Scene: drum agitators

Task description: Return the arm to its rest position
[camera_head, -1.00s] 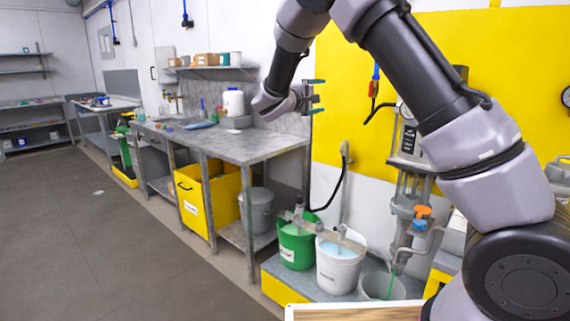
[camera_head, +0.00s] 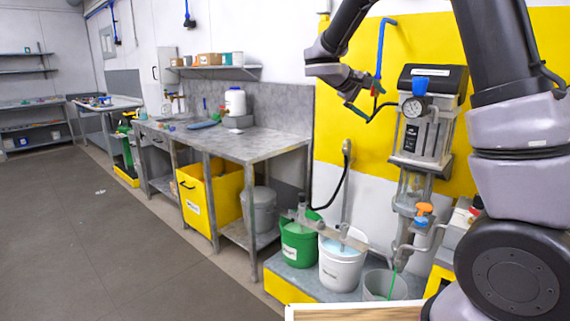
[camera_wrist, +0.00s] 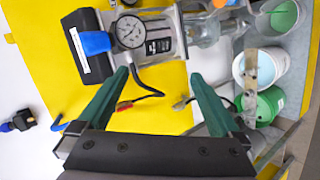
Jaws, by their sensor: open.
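My arm is raised and bent on the right side of the head view. My gripper (camera_head: 364,108) is in front of the yellow wall panel, left of the agitator machine. In the wrist view my gripper (camera_wrist: 158,92) shows two green fingers spread well apart with nothing between them. The machine's gauge (camera_wrist: 130,32) and blue part (camera_wrist: 95,42) show beyond the fingers. Whether the fingers touch the blue pipe (camera_head: 381,50) behind them I cannot tell, but they look apart from it.
The agitator machine (camera_head: 425,145) stands close to my arm. Below are a green bucket (camera_head: 298,245), a white bucket (camera_head: 340,265) and a grey bucket (camera_head: 384,287) on a low platform. A grey workbench (camera_head: 250,146) is at left. The floor (camera_head: 90,240) is clear.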

